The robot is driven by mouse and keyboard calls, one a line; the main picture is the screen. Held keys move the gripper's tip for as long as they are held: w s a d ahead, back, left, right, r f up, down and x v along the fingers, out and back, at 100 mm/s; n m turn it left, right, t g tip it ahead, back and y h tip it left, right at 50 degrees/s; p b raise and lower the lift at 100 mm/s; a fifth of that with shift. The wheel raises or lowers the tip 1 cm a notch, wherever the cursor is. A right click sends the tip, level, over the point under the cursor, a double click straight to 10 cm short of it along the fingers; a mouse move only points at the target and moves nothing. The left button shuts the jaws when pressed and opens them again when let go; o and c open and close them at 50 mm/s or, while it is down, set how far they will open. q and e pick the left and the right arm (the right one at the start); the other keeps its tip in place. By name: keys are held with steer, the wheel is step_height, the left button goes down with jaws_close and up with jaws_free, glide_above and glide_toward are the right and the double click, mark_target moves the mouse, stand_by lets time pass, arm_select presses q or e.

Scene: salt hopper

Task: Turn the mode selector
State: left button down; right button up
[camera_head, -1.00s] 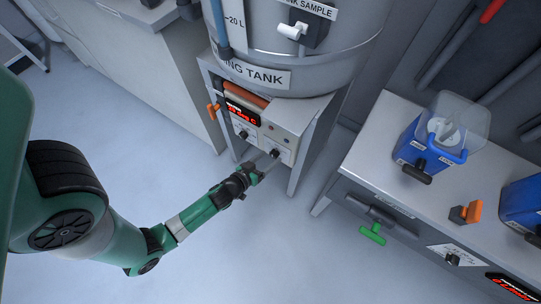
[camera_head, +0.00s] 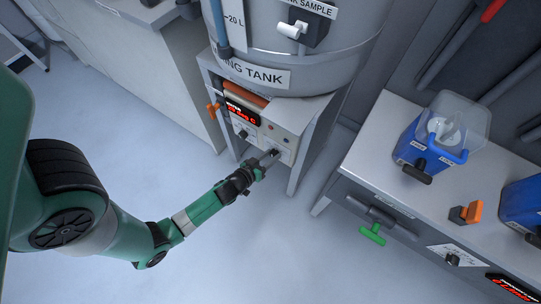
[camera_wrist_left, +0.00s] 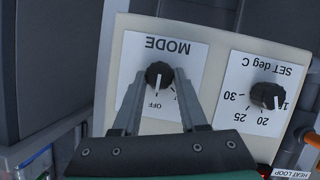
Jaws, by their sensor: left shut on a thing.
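The mode selector is a black round knob (camera_wrist_left: 159,74) with a white pointer line, on a white plate marked MODE, which appears upside down in the left wrist view. Its pointer line points down in that view, toward the OFF mark. My left gripper (camera_wrist_left: 160,76) has one finger on each side of the knob and is shut on it. In the head view my left gripper (camera_head: 268,160) reaches the lower right of the control panel (camera_head: 290,128) under the tank, and its fingers largely hide the knob. My right gripper is not in view.
A SET deg C knob (camera_wrist_left: 267,96) sits beside the MODE plate. The mixing tank (camera_head: 330,68) stands above the panel. A bench (camera_head: 375,150) with a blue lidded container (camera_head: 432,150), an orange handle (camera_head: 473,211) and a green handle (camera_head: 372,234) is at right. The floor between is clear.

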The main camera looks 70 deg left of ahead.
arm_select(q)
steer(key=shift+m+b, duration=0.3)
steer(key=shift+w+d+m+g+y+b, duration=0.15)
steer(key=shift+m+g+y+b, duration=0.15)
steer(key=shift+m+y, duration=0.25)
steer(key=shift+w+d+m+g+y, duration=0.1)
steer(key=shift+m+g+y, duration=0.5)
steer(key=shift+m, duration=0.65)
steer(key=shift+d+m+g+y, duration=0.1)
steer(key=shift+m+g+y, duration=0.2)
steer(key=shift+m+y, duration=0.8)
steer(key=shift+m+h, duration=0.25)
steer(key=shift+m, duration=0.05)
steer(key=shift+c, duration=2.2)
jaws_free()
